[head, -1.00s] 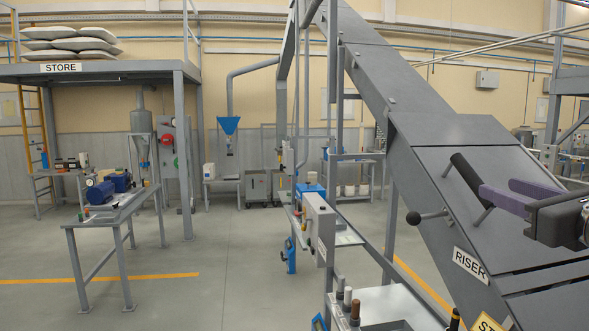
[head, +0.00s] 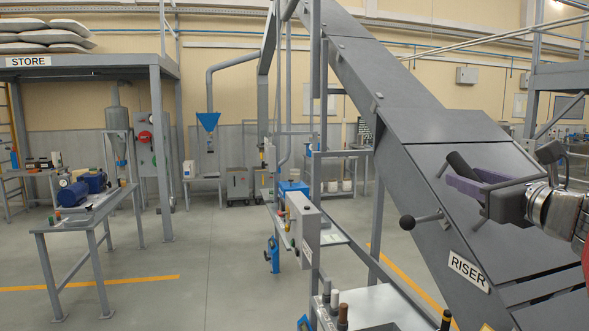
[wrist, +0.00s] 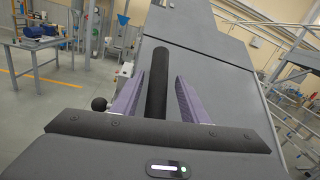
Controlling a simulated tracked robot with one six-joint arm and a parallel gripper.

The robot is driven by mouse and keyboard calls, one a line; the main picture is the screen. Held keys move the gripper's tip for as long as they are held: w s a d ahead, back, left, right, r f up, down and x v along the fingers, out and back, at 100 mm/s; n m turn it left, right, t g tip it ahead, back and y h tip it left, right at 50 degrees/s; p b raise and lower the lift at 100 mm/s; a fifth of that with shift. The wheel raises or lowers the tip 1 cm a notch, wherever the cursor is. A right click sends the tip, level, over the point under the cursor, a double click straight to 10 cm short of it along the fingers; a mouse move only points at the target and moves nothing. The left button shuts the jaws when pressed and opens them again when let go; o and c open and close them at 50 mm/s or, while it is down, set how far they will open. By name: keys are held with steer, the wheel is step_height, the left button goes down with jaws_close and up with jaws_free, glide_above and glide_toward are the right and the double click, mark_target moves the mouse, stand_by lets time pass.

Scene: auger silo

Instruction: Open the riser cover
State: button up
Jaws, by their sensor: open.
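The riser cover (head: 515,242) is a grey panel that lies flat on the sloping riser, above the RISER label (head: 468,270). Its dark bar handle (head: 458,162) stands out from the panel and also shows in the wrist view (wrist: 157,82). My gripper (head: 466,181) is open at the handle. In the wrist view, its purple fingers (wrist: 159,78) stand on either side of the bar, with a gap showing on both sides. A lever with a black ball knob (head: 407,222) sticks out at the riser's left edge; the knob also shows in the wrist view (wrist: 99,104).
A grey control box (head: 303,225) and a pale bench (head: 375,308) with several upright handles stand left of the riser. A work table (head: 85,215) with a blue motor is further left. The floor between is clear.

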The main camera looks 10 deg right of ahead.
steer(key=shift+w+a, duration=0.1)
steer(key=shift+a, duration=0.1)
jaws_close()
stand_by(0.4)
